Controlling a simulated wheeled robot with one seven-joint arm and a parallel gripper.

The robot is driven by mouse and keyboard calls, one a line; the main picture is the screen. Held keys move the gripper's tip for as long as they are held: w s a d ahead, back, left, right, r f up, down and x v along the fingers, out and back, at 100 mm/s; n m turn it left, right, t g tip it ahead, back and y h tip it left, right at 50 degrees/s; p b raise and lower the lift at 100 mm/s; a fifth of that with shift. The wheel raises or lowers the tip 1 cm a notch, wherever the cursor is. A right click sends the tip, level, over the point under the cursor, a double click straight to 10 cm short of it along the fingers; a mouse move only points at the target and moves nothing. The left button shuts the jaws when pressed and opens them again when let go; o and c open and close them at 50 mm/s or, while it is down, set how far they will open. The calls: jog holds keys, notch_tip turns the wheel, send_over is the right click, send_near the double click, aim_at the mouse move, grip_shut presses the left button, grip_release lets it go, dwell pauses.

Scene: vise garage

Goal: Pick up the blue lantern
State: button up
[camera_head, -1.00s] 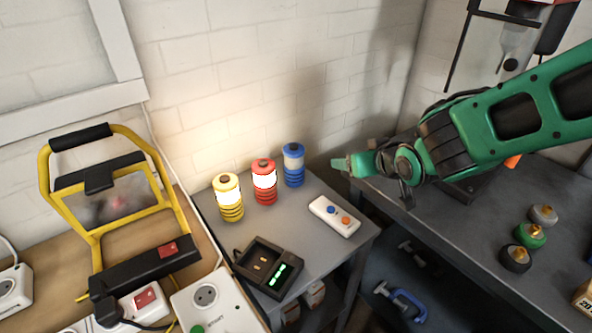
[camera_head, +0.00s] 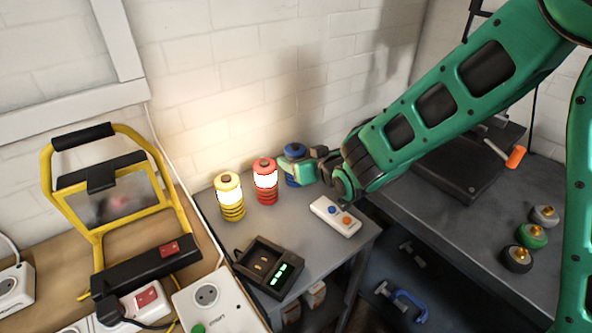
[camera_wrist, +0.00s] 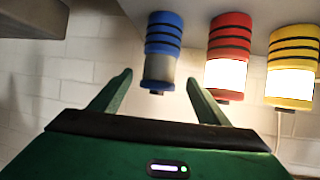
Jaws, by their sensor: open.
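The blue lantern (camera_head: 293,151) stands at the back of the small grey table, partly hidden behind my gripper (camera_head: 305,165). In the wrist view the blue lantern (camera_wrist: 161,52) appears upside down, its pale unlit body between and just beyond the two green fingertips of my gripper (camera_wrist: 160,82). The gripper is open and holds nothing. I cannot tell from these views whether a finger touches the lantern. The lit red lantern (camera_head: 265,180) stands left of it, close to one finger in the wrist view. The lit yellow lantern (camera_head: 229,196) is further left.
A white remote with two buttons (camera_head: 335,216) lies in front of the blue lantern on the grey table (camera_head: 302,240). A black charger (camera_head: 268,267) sits at the front. A yellow work light (camera_head: 107,210) stands left. A brick wall is close behind the lanterns.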

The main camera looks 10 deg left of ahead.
jog(key=shift+x, duration=2.3)
jog(key=shift+w+d, duration=0.1)
jog(key=c, duration=1.7)
